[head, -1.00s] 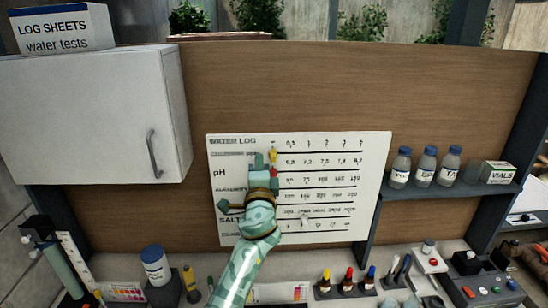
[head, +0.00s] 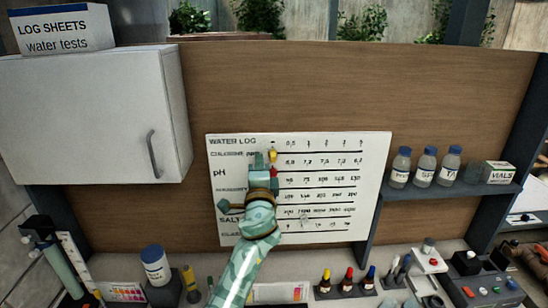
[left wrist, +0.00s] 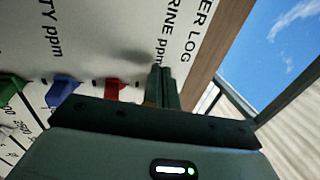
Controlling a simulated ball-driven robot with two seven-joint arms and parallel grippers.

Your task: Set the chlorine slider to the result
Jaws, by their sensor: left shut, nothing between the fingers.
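The white WATER LOG board (head: 235,236) hangs on the wooden back panel, with several printed scale rows. The yellow slider (head: 273,156) is at the left end of the top, chlorine row. The red slider (head: 273,172) sits just below it, at the left end of the pH row. My left gripper (head: 260,158) is shut and empty, just left of the yellow slider. In the left wrist view its fingertips (left wrist: 163,73) are by the chlorine label; the yellow slider is mostly hidden behind them. Contact cannot be told.
The left wrist view also shows a blue slider (left wrist: 62,91) and a green slider (left wrist: 10,89). A white cabinet (head: 90,115) is at left. A shelf (head: 455,192) holds bottles at right. Dropper bottles (head: 348,280) and a white jar (head: 155,265) stand on the counter below.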

